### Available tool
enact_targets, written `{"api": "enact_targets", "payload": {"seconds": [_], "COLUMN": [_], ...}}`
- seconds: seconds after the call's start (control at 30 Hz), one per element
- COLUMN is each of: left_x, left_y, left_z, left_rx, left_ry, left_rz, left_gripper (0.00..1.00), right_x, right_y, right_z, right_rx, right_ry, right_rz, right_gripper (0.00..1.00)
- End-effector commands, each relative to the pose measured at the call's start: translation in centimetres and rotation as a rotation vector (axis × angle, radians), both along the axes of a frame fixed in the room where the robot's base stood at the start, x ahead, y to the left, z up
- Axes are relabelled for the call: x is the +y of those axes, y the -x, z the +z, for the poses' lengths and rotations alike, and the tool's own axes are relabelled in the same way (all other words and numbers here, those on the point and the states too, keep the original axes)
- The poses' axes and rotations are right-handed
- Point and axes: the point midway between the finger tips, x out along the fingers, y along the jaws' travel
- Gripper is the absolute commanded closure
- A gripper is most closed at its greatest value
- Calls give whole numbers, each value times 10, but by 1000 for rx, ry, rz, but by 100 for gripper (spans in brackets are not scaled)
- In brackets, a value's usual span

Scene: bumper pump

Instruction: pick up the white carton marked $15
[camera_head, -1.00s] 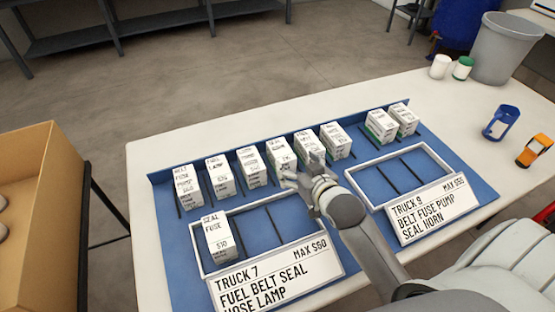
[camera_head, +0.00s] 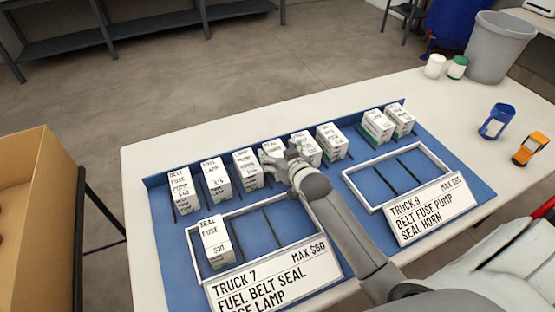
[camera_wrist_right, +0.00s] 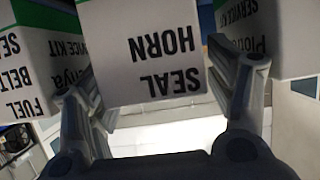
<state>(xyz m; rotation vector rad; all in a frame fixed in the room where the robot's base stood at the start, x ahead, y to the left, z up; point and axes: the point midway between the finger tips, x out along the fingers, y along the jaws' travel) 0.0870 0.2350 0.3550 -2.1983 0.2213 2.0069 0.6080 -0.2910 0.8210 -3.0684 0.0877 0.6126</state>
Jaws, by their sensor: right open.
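Several white cartons stand in a row along the back of the blue tray (camera_head: 160,205); their small price marks are too blurred to tell which reads $15. My right gripper (camera_head: 284,152) is over the fourth carton from the left (camera_head: 268,147) and partly hides it. In the right wrist view a white carton printed SEAL HORN (camera_wrist_right: 155,55), upside down in the picture, is between the open fingers of my right gripper (camera_wrist_right: 165,95). Its price is out of sight. My left gripper is not in view.
Close neighbours flank it, one printed FUEL BELT SEAL (camera_wrist_right: 30,75) and another carton (camera_wrist_right: 290,40). In front are the framed Truck 7 compartment (camera_head: 190,240), holding a SEAL FUSE carton (camera_head: 214,242), and the Truck 9 compartment (camera_head: 348,178). A cardboard box (camera_head: 50,160) stands left.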

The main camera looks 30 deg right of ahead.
Motion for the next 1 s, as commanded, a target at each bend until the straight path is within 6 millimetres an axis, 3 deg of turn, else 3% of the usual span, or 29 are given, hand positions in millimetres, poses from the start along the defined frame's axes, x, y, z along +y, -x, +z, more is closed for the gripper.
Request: {"api": "enact_targets", "payload": {"seconds": [0.33, 0.8, 1.0], "left_x": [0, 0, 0], "left_y": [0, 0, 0], "left_z": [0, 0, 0], "left_rx": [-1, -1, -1], "left_ry": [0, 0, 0], "left_rz": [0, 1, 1], "left_gripper": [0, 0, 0], "right_x": [0, 0, 0], "right_y": [-7, -7, -7], "right_z": [-3, -3, -1], "right_rx": [-1, 0, -4], "right_ry": [0, 0, 1], "right_rz": [0, 0, 0], "right_gripper": [23, 82, 82]}}
